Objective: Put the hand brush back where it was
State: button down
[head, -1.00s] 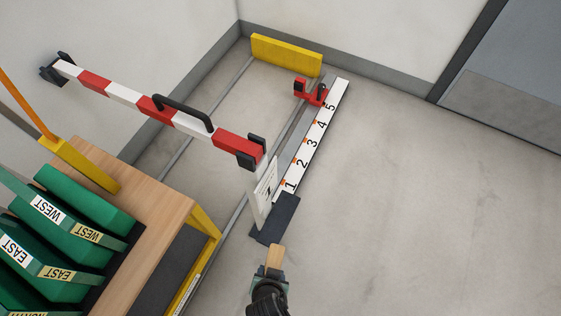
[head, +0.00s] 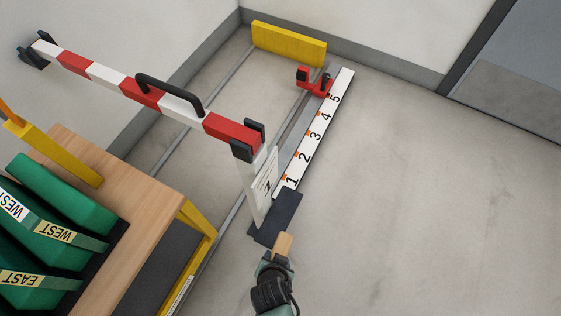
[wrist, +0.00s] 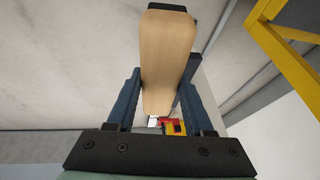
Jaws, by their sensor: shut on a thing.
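The hand brush shows as a pale wooden block or handle (head: 284,244) at the lower middle of the head view. My gripper (head: 276,260) is shut on it from the near side. In the wrist view the wooden piece (wrist: 165,50) stands between the two blue fingers of my gripper (wrist: 161,85), with a black end at the top edge. Its bristles cannot be made out. In the head view its far end meets or overlaps the edge of a dark plate (head: 277,218); I cannot tell whether they touch.
A strip numbered 1 to 5 (head: 318,133) runs from the dark plate to a red fitting (head: 313,81). A red-and-white barrier (head: 137,91) spans the left. A wooden-topped table (head: 130,195) with green bags (head: 60,206) stands lower left. Floor (head: 420,200) at right is clear.

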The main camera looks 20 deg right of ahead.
jog(key=w+d+b, duration=0.1)
jog(key=w+d, duration=0.1)
jog(key=w, duration=0.1)
jog(key=w+d+b, duration=0.1)
jog(key=w+d, duration=0.1)
jog(key=w, duration=0.2)
jog(key=w+d+b, duration=0.1)
jog(key=w+d, duration=0.1)
jog(key=w, duration=0.2)
jog(key=shift+d+f+b, duration=0.1)
jog(key=shift+d+b, duration=0.05)
jog(key=shift+b, duration=0.25)
jog(key=b+x, duration=0.2)
jog(key=x, duration=0.1)
jog(key=shift+w+d, duration=0.1)
jog(key=shift+f, duration=0.1)
jog(key=shift+f+b, duration=0.2)
jog(key=shift+b, duration=0.1)
jog(key=shift+c, duration=1.4)
grip_release()
jog(key=shift+r, duration=0.1)
